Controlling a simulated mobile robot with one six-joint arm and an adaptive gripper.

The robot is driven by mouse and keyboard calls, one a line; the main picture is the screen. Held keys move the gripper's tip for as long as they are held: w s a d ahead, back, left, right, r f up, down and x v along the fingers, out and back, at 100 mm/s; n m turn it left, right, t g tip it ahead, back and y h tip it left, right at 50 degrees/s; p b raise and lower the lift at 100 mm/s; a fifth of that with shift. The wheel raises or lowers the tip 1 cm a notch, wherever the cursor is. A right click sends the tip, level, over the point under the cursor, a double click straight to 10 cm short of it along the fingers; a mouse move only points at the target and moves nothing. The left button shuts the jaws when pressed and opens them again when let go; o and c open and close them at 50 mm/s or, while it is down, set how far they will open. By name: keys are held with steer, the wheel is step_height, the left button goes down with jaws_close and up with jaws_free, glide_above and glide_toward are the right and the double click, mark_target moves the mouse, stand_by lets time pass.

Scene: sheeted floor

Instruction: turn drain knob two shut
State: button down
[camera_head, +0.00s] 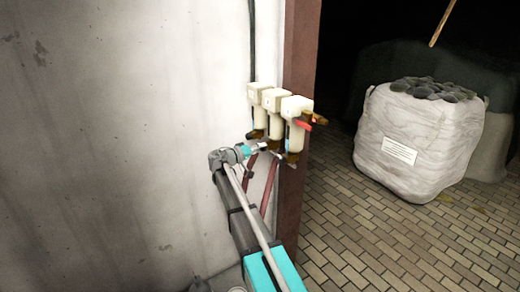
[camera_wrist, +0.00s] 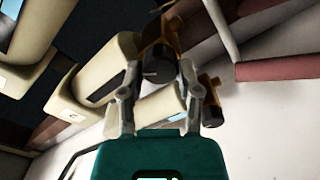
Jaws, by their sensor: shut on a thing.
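Three cream filter units hang in a row by the wall edge, each with a dark drain knob on a brass fitting underneath. The middle unit (camera_head: 273,100) carries drain knob two (camera_head: 276,145), partly hidden by my gripper (camera_head: 264,147). In the wrist view, my gripper (camera_wrist: 160,68) is shut on a black knob (camera_wrist: 156,72), with one finger on each side of it; this appears to be drain knob two. Another dark knob (camera_wrist: 211,112) shows just right of the right finger. How far the held knob is turned cannot be told.
The left unit (camera_head: 256,93) and right unit (camera_head: 297,110) stand close on either side. A red lever (camera_head: 303,125) is on the right unit. Red slanted bars (camera_head: 268,185) lie below. A white sack (camera_head: 420,140) stands farther right on the brick floor.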

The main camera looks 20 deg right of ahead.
steer(key=n, duration=0.7)
steer(key=shift+w+f, duration=0.1)
stand_by(0.5)
steer(key=shift+c, duration=1.5)
jaws_free()
steer(key=shift+a, duration=0.1)
steer(key=s+a, duration=0.2)
steer(key=a, duration=0.9)
steer(key=shift+s+a, duration=0.2)
steer(key=shift+a, duration=0.05)
